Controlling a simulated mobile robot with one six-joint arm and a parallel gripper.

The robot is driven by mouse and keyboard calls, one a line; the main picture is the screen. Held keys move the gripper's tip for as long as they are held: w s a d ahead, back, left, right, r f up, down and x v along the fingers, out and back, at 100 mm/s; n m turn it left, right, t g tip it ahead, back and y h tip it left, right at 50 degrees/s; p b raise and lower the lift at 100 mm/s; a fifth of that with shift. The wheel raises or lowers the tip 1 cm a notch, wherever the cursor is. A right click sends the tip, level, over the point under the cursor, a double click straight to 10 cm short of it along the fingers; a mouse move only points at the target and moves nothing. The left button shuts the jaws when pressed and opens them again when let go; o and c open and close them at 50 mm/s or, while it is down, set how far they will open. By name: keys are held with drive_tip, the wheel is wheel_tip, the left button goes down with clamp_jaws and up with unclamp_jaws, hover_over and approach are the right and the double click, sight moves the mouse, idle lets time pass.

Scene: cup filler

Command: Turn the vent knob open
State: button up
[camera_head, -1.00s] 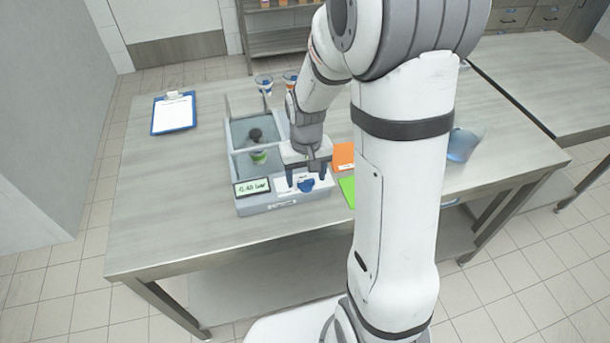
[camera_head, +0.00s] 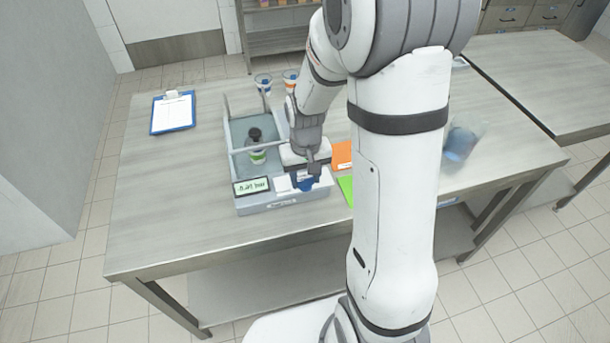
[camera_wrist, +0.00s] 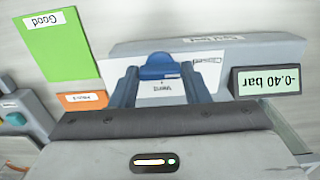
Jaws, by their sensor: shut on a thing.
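The blue vent knob (camera_wrist: 160,66) sits on the front panel of the grey cup-filler unit (camera_head: 283,203), over a white plate whose upside-down label appears to read "Vent". My gripper (camera_wrist: 159,80) points down at the panel, with one blue-grey finger on each side of the knob, shut on it. In the head view my gripper (camera_head: 306,182) is low at the panel's right part and mostly hides the knob. The display (camera_wrist: 267,82) beside it reads -0.40 bar in the wrist view. The knob's exact turn is hard to tell.
A capped bottle (camera_head: 256,149) stands inside the unit's tank. A green "Good" card (camera_wrist: 56,47) and an orange card (camera_head: 342,155) lie right of the unit. Cups (camera_head: 263,82) stand behind, a clipboard (camera_head: 173,112) lies left, and a blue-filled container (camera_head: 461,141) stands right.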

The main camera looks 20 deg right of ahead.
drive_tip(key=shift+m, duration=0.3)
drive_tip(key=m+b, duration=0.1)
drive_tip(key=m, duration=0.3)
drive_tip(key=shift+b, duration=0.35)
drive_tip(key=m+b, duration=0.1)
drive_tip(key=m, duration=0.3)
drive_tip(key=shift+m, duration=0.4)
drive_tip(key=m+b, duration=0.1)
drive_tip(key=m, duration=0.3)
drive_tip(key=shift+m, duration=2.2)
drive_tip(key=o, duration=1)
